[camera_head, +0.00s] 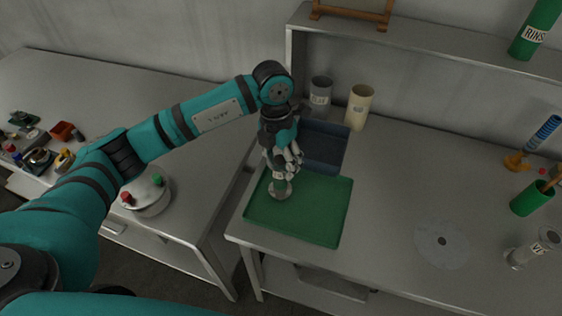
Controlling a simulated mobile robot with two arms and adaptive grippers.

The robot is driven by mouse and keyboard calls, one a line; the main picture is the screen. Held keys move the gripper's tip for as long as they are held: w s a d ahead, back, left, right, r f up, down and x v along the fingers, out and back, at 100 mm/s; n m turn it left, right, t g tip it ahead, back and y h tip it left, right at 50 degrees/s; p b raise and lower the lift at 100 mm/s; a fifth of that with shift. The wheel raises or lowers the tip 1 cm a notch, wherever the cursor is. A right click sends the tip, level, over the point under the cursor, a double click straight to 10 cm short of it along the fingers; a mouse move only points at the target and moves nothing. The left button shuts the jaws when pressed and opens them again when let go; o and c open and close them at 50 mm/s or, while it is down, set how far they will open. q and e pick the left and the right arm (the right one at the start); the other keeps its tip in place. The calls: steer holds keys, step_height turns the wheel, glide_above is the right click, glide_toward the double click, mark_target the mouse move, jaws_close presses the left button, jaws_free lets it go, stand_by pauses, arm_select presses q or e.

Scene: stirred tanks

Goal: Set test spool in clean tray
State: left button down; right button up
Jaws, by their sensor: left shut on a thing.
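My left gripper (284,166) points down over the green tray (325,228). It is shut on a small grey spool (280,190) with a round flange and a pale label. The spool is upright, over the back left part of the green tray; I cannot tell whether it touches the tray floor. The fingers hide its upper part. A dark blue tray (325,147) lies just behind the green one. Which tray is called clean cannot be read. My right gripper is not in view.
A grey cup (319,95) and a cream cup (359,106) stand behind the trays. To the right are a flat disc (442,245), a labelled clear cylinder (533,249) and a green cup (531,198). A round pot (147,194) stands on the left bench. The green tray's right half is empty.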

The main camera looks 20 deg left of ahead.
arm_select(q)
steer(key=shift+w+a, duration=0.1)
steer(key=shift+w, duration=0.25)
step_height(320, 180, down, 3)
steer(key=shift+w+a+r+p, duration=0.1)
steer(key=shift+a+p, duration=0.05)
steer(key=shift+p, duration=1.05)
steer(key=shift+f, duration=0.35)
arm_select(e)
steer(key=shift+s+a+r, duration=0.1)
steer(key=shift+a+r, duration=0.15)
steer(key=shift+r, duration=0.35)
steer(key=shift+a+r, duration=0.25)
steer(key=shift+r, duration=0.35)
arm_select(q)
steer(key=shift+f, duration=0.1)
steer(key=shift+f+b, duration=0.2)
steer(key=shift+b, duration=0.1)
steer(key=shift+c, duration=1.8)
jaws_free()
steer(key=shift+r, duration=0.1)
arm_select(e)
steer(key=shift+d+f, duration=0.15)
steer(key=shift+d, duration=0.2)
